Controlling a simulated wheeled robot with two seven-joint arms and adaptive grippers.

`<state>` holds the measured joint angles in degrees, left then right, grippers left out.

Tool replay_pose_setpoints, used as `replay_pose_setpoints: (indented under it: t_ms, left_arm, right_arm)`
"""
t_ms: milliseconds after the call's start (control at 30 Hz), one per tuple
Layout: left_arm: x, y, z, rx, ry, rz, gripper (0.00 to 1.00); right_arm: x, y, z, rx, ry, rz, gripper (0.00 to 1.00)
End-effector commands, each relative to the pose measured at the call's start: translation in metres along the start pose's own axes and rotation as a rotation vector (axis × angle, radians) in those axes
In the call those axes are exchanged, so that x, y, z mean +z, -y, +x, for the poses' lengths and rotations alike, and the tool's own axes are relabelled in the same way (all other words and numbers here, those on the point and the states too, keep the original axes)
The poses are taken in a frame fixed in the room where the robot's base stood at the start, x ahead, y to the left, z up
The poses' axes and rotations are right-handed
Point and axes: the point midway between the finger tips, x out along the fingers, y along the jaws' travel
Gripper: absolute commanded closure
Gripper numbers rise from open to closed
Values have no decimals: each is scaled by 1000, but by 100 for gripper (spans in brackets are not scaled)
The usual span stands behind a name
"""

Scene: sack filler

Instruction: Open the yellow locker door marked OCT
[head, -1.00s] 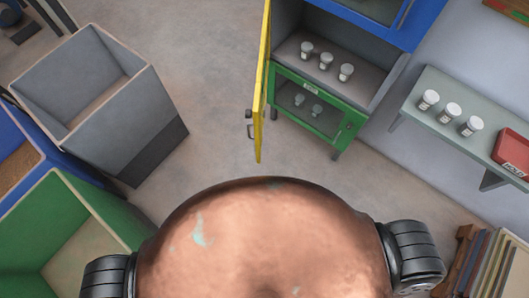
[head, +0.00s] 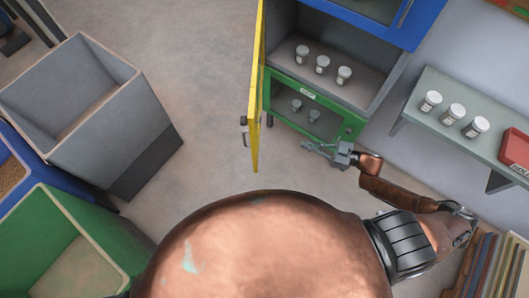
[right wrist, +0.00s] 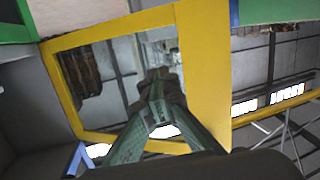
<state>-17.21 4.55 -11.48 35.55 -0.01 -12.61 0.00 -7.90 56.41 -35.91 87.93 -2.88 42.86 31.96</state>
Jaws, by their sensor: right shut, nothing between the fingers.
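The yellow locker door (head: 258,90) stands swung out from its compartment and shows nearly edge-on in the head view, with a dark handle (head: 245,138) on its left face. I cannot read its marking. The open grey compartment (head: 335,72) beside it holds three white-lidded jars. My right gripper (head: 308,146) is shut and empty, to the right of the door's lower end and in front of the green door. In the right wrist view the shut fingers (right wrist: 160,82) point toward the yellow frame (right wrist: 205,70) and its see-through window. Whether they touch it I cannot tell. My left gripper is out of view.
Below the open compartment is a closed green door (head: 312,106) with a window, and above it a blue door (head: 385,20). A wall shelf (head: 435,92) with jars and a red box (head: 515,148) is at right. Grey (head: 90,110) and green (head: 60,235) bins stand left.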

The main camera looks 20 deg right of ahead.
Motion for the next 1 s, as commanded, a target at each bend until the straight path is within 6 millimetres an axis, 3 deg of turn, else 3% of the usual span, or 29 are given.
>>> replay_pose_setpoints:
  t_ms: [100, 200, 300, 467, 1000]
  left_arm:
    - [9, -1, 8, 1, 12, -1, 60]
    - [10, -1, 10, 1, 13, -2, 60]
    - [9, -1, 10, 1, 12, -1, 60]
    - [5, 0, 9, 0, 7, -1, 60]
    - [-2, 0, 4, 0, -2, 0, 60]
  right_arm:
    - [-52, 42, 0, -184, -85, 22, 100]
    - [-79, 65, -5, -279, -125, 47, 100]
    - [-92, 77, -6, -324, -144, 61, 100]
    - [-99, 84, 7, -334, -152, 63, 100]
    - [-114, 116, 103, -330, -151, 63, 100]
